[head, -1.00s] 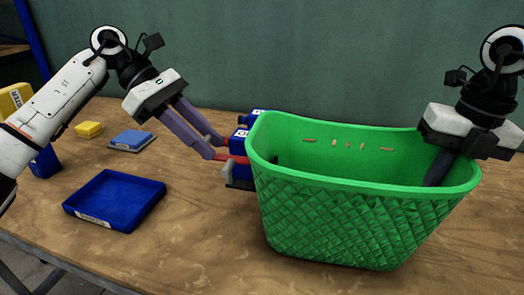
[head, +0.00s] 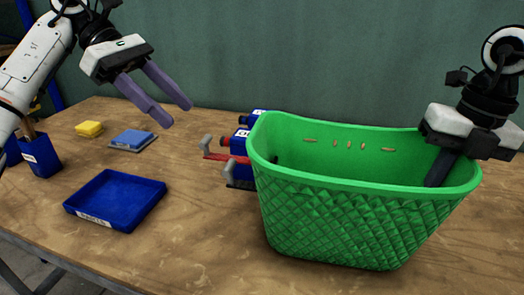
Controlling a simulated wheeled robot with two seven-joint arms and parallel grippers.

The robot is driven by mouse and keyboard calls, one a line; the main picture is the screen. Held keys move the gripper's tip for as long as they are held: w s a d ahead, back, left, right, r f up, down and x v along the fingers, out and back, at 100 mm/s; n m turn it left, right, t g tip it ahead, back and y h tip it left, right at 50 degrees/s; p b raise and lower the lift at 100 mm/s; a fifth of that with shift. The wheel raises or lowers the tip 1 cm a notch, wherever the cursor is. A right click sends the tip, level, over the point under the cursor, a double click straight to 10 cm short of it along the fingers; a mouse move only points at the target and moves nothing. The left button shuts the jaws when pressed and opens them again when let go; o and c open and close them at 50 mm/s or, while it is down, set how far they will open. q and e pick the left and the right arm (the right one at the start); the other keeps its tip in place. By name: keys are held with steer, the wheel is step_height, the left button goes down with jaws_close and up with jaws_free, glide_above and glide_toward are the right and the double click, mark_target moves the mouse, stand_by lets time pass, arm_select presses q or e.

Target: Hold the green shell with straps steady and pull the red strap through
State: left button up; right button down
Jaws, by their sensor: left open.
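The green shell (head: 350,225) stands upright on the table, right of centre, with several small slots in its far wall. A red strip (head: 217,157), which looks like the red strap, sticks out left of the shell beside the blue clamps. Its other end is hidden behind the shell. My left gripper (head: 177,113) is open and empty, above and to the left of the red strip, apart from it. My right gripper (head: 437,175) is at the shell's right end, with a dark finger reaching down inside the rim. Its other finger is hidden.
Blue clamps (head: 239,140) with grey handles stand against the shell's left side. Table between tray and shell is clear.

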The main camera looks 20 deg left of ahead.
arm_select(q)
steer(key=shift+v, duration=1.4)
arm_select(e)
steer(key=shift+d+f, duration=0.1)
steer(key=shift+f, duration=0.15)
steer(key=c, duration=1.9)
jaws_free()
